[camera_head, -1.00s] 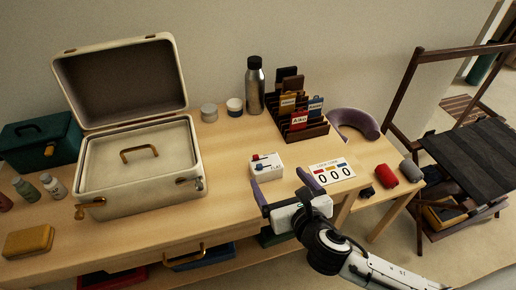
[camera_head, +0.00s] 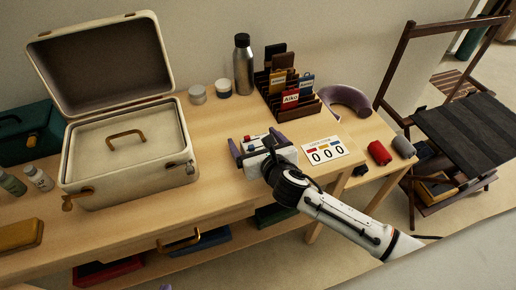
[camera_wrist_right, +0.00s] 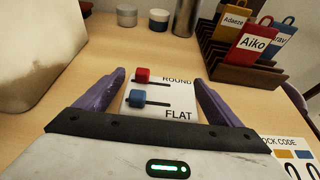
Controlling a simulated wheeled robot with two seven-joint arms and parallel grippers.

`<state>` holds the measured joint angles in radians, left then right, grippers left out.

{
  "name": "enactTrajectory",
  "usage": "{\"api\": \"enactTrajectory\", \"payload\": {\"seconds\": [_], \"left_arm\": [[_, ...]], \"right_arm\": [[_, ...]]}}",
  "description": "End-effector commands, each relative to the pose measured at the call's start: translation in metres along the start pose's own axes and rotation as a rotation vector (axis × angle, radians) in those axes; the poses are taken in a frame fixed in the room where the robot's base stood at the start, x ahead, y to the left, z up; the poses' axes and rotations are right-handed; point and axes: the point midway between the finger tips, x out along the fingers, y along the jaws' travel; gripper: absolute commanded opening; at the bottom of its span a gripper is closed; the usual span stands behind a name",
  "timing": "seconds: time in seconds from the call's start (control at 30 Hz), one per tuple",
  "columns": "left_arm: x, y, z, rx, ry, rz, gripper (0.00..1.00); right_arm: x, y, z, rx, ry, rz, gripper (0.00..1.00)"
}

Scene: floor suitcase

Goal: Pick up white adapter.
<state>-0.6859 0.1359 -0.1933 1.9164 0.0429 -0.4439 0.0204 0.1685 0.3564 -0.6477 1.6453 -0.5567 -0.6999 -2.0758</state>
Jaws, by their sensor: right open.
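The white adapter (camera_head: 254,142) is a small white box on the wooden table, right of the suitcase. In the right wrist view the adapter (camera_wrist_right: 176,92) shows a red slider by the word ROUND and a blue slider by FLAT. My right gripper (camera_head: 255,139) is open, its purple fingers on either side of the adapter. In the wrist view a gap shows at each finger; contact cannot be told. The gripper's body hides the adapter's near side. Only a purple tip, seemingly of my left gripper (camera_head: 165,287), shows at the bottom edge.
The open cream suitcase (camera_head: 185,181) stands left. The card rack (camera_head: 313,108), steel bottle (camera_head: 243,68) and two small jars are behind the adapter. The lock code card (camera_head: 322,151) lies right of it, with a purple neck pillow (camera_head: 349,98) beyond.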

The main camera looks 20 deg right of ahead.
Motion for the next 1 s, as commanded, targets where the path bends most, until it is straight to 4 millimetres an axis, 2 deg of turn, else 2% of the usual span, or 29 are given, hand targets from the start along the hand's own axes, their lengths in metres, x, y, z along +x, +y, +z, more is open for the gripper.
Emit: {"api": "enactTrajectory", "payload": {"seconds": [0.17, 0.47, 0.77, 0.87, 1.0], "left_arm": [[0.001, 0.0, -0.006, 0.002, 0.01, 0.0, 0.0], [0.001, 0.0, -0.005, 0.001, 0.008, 0.001, 0.0], [-0.001, 0.001, -0.002, -0.001, 0.001, 0.002, 0.0], [-0.004, 0.001, -0.004, -0.002, 0.001, 0.001, 0.0], [-0.01, 0.001, -0.009, -0.004, 0.002, -0.001, 0.0]], "right_arm": [[0.0, 0.0, 0.0, 0.0, 0.0, 0.0, 0.88], [0.0, 0.0, 0.0, 0.0, 0.0, 0.0, 0.41], [-0.001, 0.0, 0.003, 0.0, -0.002, 0.0, 0.41], [-0.005, -0.001, 0.013, -0.001, -0.005, 0.001, 0.41], [-0.015, 0.0, 0.04, -0.001, -0.008, 0.001, 0.41]]}}
